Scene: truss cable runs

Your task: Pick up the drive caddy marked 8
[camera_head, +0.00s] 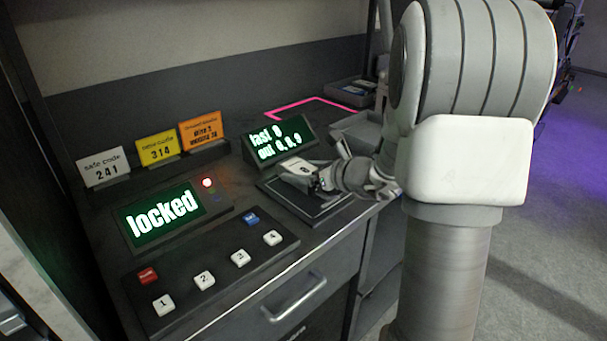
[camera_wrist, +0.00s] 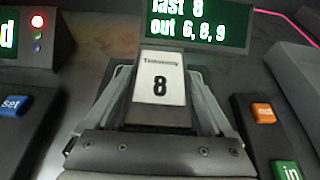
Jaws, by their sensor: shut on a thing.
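The drive caddy marked 8 (camera_wrist: 160,88) shows in the wrist view with a white label carrying a black 8. In the head view the caddy (camera_head: 300,168) is over a dark pad (camera_head: 310,205) in front of a green display. My gripper (camera_wrist: 158,105) has a finger on either side of the caddy and is shut on it. In the head view my gripper (camera_head: 312,180) is partly hidden by my own arm. I cannot tell whether the caddy's underside touches the pad.
The green display (camera_wrist: 198,20) reads "last 8, out 6, 8, 9". A "locked" panel (camera_head: 163,216) and a button box (camera_head: 210,265) stand to the left. Orange (camera_wrist: 263,112) and green "in" (camera_wrist: 286,170) buttons are right of my gripper. A grey tray (camera_head: 362,133) lies behind.

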